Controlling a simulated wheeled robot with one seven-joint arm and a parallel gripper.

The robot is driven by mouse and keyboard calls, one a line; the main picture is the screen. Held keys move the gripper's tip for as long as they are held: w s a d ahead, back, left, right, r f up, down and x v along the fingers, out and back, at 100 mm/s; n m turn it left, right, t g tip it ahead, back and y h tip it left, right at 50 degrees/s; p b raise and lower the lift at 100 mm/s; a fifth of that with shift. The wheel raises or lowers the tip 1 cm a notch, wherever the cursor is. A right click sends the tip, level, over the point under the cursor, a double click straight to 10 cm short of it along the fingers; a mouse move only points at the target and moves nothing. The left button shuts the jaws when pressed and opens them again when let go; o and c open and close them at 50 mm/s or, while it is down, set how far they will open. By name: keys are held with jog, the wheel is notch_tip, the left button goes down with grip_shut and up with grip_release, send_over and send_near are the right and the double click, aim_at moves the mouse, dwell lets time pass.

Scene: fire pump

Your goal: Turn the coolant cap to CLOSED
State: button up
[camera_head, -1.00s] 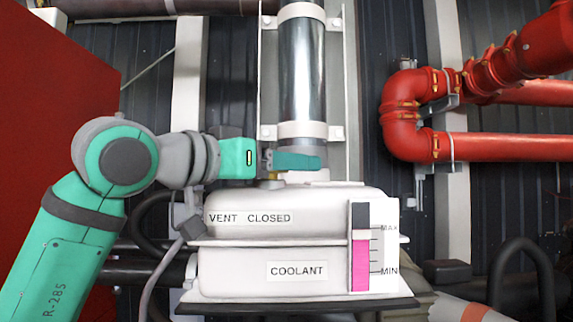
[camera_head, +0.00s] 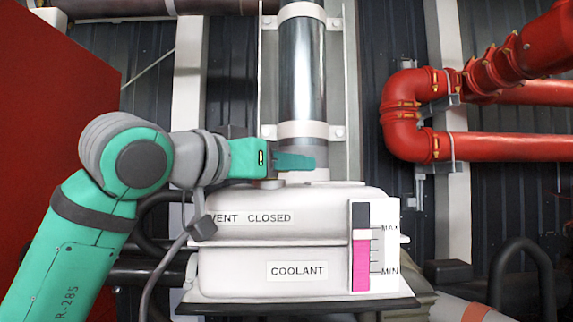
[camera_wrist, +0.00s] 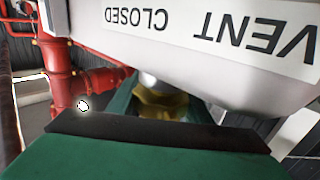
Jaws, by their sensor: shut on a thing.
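The white coolant tank (camera_head: 235,281) stands in the middle of the head view, with a COOLANT label and VENT and CLOSED labels along its upper part. My gripper (camera_head: 289,163) is at the top of the tank, reaching in from the left. In the wrist view, the brass-coloured coolant cap (camera_wrist: 160,103) sits between the green fingers of my gripper (camera_wrist: 162,100), which are shut on it. In the head view the cap is mostly hidden under the gripper. I cannot tell which way the cap points.
A level gauge (camera_head: 361,245) with pink fluid is on the tank's right front. A metal pipe (camera_head: 302,75) rises behind the tank. Red pipes (camera_head: 405,105) run at the right. A red panel (camera_head: 45,120) is at the left.

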jog(key=n+t+y, duration=0.1)
jog(key=n+y, duration=0.1)
jog(key=a+n+t+y, duration=0.1)
jog(key=n+y, duration=0.1)
jog(key=y, duration=0.1)
jog(key=n+t+y, duration=0.1)
jog(key=y, duration=0.2)
jog(key=shift+w+a+n+t, duration=0.35)
jog(key=shift+w+n+t, duration=0.05)
jog(key=shift+a+n+y, duration=0.35)
jog(key=shift+n+y, duration=0.5)
jog(key=shift+y, duration=0.5)
jog(key=shift+a+n+y, duration=0.3)
jog(key=shift+n+y, duration=0.6)
jog(key=shift+y, duration=0.5)
jog(key=shift+a+n+y, duration=0.35)
jog(key=shift+n+y, duration=0.5)
jog(key=shift+y, duration=0.5)
jog(key=o, duration=1.1)
jog(key=shift+c, duration=0.2)
jog(key=shift+s, duration=0.1)
jog(key=shift+r+v, duration=0.1)
jog(key=shift+v, duration=1.05)
jog(key=shift+r+v, duration=0.15)
jog(key=shift+v, duration=0.95)
jog(key=v, duration=0.6)
jog(key=shift+f, duration=0.15)
